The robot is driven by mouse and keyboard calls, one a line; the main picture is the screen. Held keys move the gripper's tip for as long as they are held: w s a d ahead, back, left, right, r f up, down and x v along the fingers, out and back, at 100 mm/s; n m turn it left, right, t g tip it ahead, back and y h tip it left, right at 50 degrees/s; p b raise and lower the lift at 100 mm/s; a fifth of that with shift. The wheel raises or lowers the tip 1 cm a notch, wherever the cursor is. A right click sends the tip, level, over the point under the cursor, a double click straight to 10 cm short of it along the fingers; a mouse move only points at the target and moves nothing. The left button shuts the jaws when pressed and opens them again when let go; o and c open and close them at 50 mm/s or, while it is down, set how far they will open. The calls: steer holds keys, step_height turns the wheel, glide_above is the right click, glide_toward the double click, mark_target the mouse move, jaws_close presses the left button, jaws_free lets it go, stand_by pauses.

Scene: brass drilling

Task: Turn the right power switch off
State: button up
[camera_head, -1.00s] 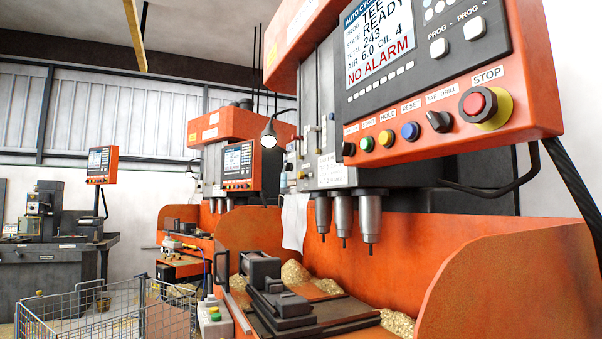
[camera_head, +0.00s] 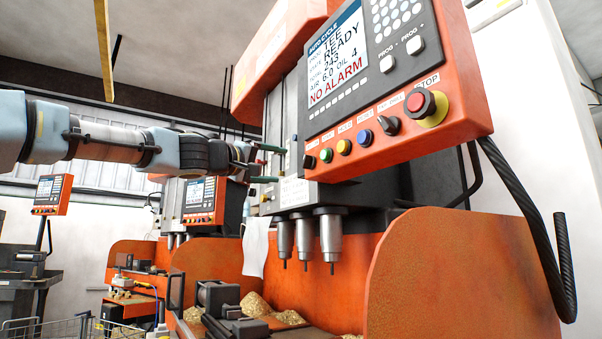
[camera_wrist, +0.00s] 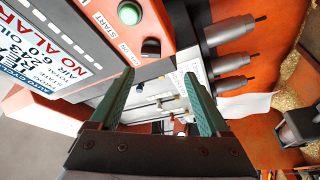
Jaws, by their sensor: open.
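The near machine's orange control panel (camera_head: 400,125) has a black rotary knob (camera_head: 310,161) at its left end, which I take for the right power switch. The knob also shows in the wrist view (camera_wrist: 151,48), beside a lit green button (camera_wrist: 129,13). A label next to it is only partly legible, and its turned position is too small to tell. My gripper (camera_head: 278,165) is open and empty, with green fingers, just left of the panel's left end. In the wrist view my gripper (camera_wrist: 160,82) points toward the machine's grey front, with the knob beyond the fingertips and apart from them.
A red stop button (camera_head: 421,102) with a yellow collar and several coloured buttons line the panel. Spindles (camera_head: 330,238) hang below. A second machine's panel (camera_head: 200,200) stands behind to the left. A hanging white sheet (camera_head: 255,247) is below my gripper.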

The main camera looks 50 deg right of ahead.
mark_target(303, 161)
steer(key=shift+s+d+r+p, duration=0.1)
steer(key=shift+d+r+p, duration=0.5)
steer(key=shift+d+p, duration=0.95)
steer(key=shift+s+d+r+p, duration=0.1)
steer(key=shift+d+r+p, duration=0.45)
steer(key=shift+d+p, duration=1)
steer(key=shift+s+d+r+p, duration=0.1)
steer(key=shift+d+r+p, duration=0.7)
steer(key=shift+d, duration=1.3)
steer(key=shift+f, duration=0.2)
steer(key=shift+c, duration=0.2)
jaws_close()
